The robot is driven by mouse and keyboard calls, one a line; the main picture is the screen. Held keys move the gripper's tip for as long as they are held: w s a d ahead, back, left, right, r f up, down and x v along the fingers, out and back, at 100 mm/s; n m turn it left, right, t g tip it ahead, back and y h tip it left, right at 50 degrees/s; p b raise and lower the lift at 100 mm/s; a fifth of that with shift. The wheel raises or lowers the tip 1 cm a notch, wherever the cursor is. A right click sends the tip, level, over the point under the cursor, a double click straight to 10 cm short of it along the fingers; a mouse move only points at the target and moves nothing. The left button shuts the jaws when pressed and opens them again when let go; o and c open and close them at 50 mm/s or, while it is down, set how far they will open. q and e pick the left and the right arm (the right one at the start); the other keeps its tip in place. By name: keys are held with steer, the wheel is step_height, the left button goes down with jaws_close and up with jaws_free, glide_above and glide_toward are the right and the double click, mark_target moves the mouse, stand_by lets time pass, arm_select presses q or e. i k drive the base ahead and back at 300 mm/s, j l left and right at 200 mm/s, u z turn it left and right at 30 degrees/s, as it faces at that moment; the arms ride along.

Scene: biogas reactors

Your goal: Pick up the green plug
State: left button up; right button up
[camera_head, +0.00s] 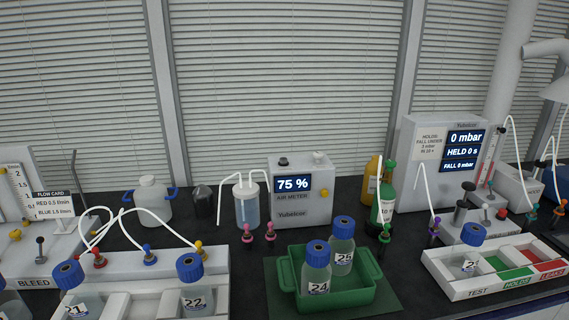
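The green plug (384,236) is small and dark green. It stands on the dark bench right of centre, just in front of a green bottle with a white label (386,203) and behind the right end of the green tray. A teal plug (531,214) stands farther right, by the pressure meter. Neither of my grippers is in view, and nothing is seen touching the green plug.
The green tray (287,274) holds bottles 24 (317,270) and 25 (342,250). Two pink plugs (270,231) stand before the air meter (302,203). A purple plug (434,228) and a white sorting tray (457,284) lie to the right.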

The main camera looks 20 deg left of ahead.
mark_target(386, 226)
steer(key=i+l, duration=0.1)
steer(key=l, duration=0.15)
steer(key=i+l, duration=0.1)
steer(key=l, duration=0.15)
steer(key=i+l+u, duration=0.15)
steer(key=l+u, duration=0.15)
steer(key=l, duration=0.2)
steer(key=i+l+u, duration=0.1)
steer(key=l+u, duration=0.25)
steer(key=l, duration=0.15)
steer(key=l+u, duration=0.3)
steer(key=l, duration=0.25)
